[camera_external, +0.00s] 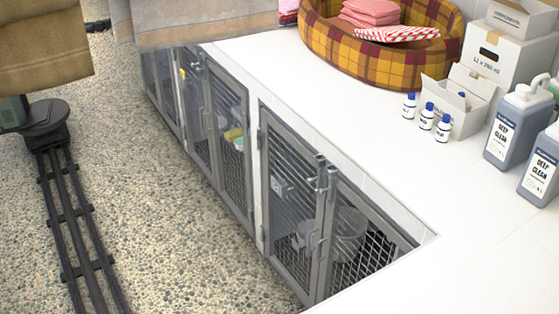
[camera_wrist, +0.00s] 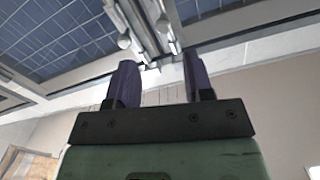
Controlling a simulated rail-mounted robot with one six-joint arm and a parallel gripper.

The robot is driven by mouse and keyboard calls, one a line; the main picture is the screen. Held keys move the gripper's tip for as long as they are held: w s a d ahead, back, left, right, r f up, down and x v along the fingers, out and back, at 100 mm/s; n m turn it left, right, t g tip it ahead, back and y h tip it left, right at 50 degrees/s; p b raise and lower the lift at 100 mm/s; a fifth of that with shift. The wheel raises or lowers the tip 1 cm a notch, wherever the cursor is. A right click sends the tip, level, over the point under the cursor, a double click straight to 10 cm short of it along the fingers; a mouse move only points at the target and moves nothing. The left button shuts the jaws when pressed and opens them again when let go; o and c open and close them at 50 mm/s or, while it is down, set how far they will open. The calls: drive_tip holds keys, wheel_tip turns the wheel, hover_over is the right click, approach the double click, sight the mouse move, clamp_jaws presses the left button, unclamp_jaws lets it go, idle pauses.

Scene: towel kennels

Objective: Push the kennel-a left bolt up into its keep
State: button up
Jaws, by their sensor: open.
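My gripper (camera_wrist: 156,78) shows in the wrist view with two dark fingers apart and nothing visible between them. Beyond the fingertips is the meeting line of two mesh kennel doors, with metal bolt parts (camera_wrist: 166,32) and a rounded knob (camera_wrist: 124,43) just left of it. I cannot tell which bolt is which, or whether a finger touches one. In the external view a near kennel (camera_external: 290,190) has upright bolts (camera_external: 321,176) at its door meeting edge. A farther kennel (camera_external: 228,130) has similar doors. No kennel label is readable. The gripper is not visible there.
A white counter (camera_external: 270,60) tops the kennels, carrying a plaid pet bed (camera_external: 330,60), small bottles (camera_external: 426,116), boxes and Deep Clean jugs (camera_external: 505,130). Tan fabric (camera_external: 205,18) covers the top of the far kennels. A rail (camera_external: 75,230) runs along the open pebbled floor.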

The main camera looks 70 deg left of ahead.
drive_tip(key=x, duration=1.1)
drive_tip(key=shift+s+a, duration=0.1)
drive_tip(key=shift+a, duration=0.1)
clamp_jaws()
